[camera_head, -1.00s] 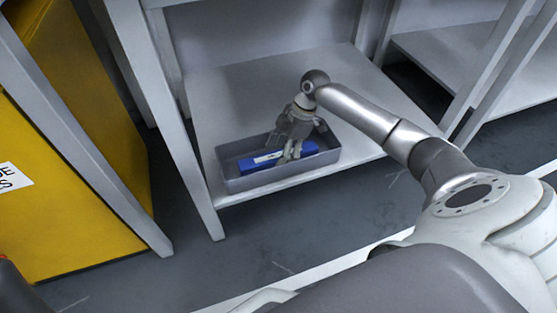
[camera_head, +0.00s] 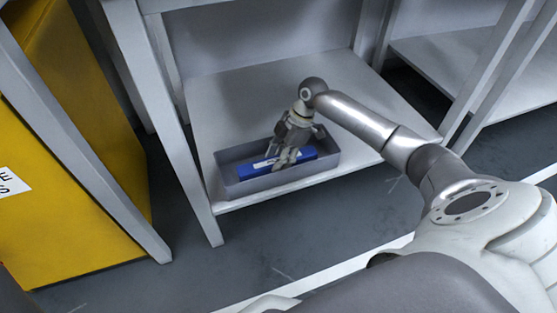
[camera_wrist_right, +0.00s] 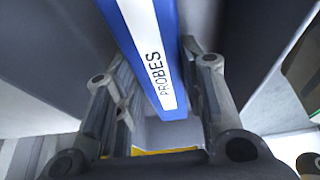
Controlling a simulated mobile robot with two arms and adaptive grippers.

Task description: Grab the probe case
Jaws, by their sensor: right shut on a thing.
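The probe case (camera_head: 255,168) is a long blue box with a white label. It lies in a grey open tray (camera_head: 236,186) on the low shelf. In the right wrist view the case (camera_wrist_right: 152,50) reads "PROBES" and runs between the two fingers. My right gripper (camera_head: 283,163) reaches down into the tray and is shut on the case, with a finger on each side of it. It also shows in the right wrist view (camera_wrist_right: 160,100). The gripper hides part of the case in the head view. My left gripper is not in view.
The tray stands near the front edge of the white shelf (camera_head: 225,98), close to the front left leg (camera_head: 178,150). A yellow cabinet (camera_head: 75,150) is at the left. The shelf behind and right of the tray is clear.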

